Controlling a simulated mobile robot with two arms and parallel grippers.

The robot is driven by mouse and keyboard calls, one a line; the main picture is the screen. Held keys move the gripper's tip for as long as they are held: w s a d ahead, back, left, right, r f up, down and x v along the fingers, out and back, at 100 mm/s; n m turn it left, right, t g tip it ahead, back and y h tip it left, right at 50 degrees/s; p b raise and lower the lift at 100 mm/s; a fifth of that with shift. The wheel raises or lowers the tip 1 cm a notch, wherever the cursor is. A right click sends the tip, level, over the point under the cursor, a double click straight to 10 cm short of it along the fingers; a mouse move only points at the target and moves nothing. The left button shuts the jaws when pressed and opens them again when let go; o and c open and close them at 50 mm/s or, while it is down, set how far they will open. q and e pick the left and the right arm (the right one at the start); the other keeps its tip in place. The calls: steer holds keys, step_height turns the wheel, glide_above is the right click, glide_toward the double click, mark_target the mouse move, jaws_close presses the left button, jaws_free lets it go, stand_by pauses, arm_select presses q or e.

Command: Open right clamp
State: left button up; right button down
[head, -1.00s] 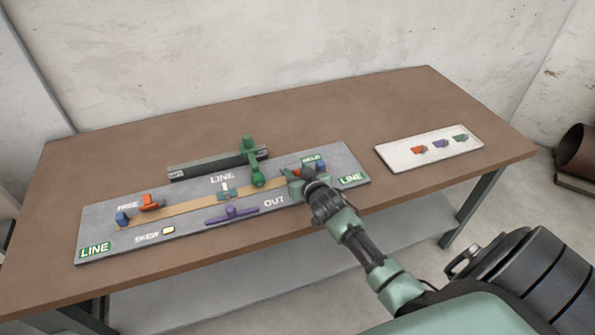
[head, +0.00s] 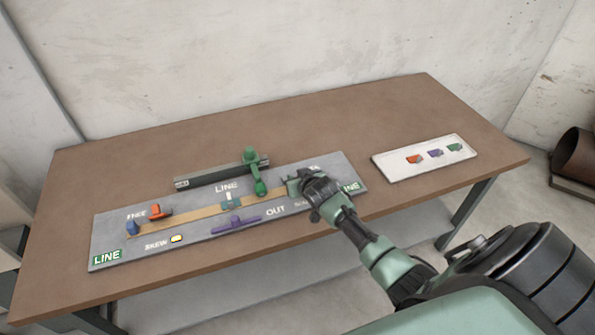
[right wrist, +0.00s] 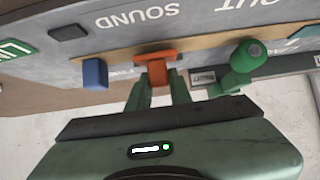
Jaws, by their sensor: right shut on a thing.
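My right gripper (head: 297,187) is at the right end of the grey board (head: 207,243). In the right wrist view its fingers (right wrist: 158,92) are shut on the orange-red right clamp (right wrist: 158,70). The clamp sits at the end of the tan strip (right wrist: 200,43), beside a blue block (right wrist: 95,73). In the head view my gripper hides the right clamp. The orange left clamp (head: 160,212) is at the strip's other end, near another blue block (head: 133,228). My left gripper is not in view.
A green lever (head: 258,180) crosses the board near a dark bar (head: 210,177). A purple T-handle (head: 236,224) lies in front of the strip. A white card (head: 424,159) with coloured pieces lies at right. Bare tabletop (head: 350,120) is free behind.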

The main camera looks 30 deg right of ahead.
steer(key=shift+w+d+r+g+y+p, duration=0.15)
steer(key=shift+w+r+g+p, duration=0.1)
steer(key=shift+r+g+p, duration=0.25)
steer(key=shift+w+a+r+g+y+p, duration=0.1)
steer(key=shift+w+r+g+y+p, duration=0.15)
steer(key=shift+p, duration=0.45)
steer(key=shift+w+d+f+g+p, duration=0.1)
steer(key=shift+w+g+p, duration=0.15)
steer(key=shift+g, duration=0.3)
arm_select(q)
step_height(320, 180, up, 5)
arm_select(e)
steer(key=shift+w+f+g, duration=0.1)
steer(key=shift+g, duration=0.3)
steer(key=shift+w+f+g, duration=0.1)
steer(key=shift+w+g, duration=0.1)
steer(key=shift+g, duration=0.3)
steer(key=g+b, duration=0.1)
steer(key=b, duration=0.1)
steer(key=w+g+y+b, duration=0.1)
steer(key=b, duration=0.2)
steer(key=g+b, duration=0.2)
steer(key=shift+w+d+f, duration=0.25)
steer(key=shift+f, duration=0.1)
steer(key=shift+w+r+g+y+b, duration=0.15)
steer(key=shift+g+y+b, duration=0.2)
steer(key=shift+b, duration=0.55)
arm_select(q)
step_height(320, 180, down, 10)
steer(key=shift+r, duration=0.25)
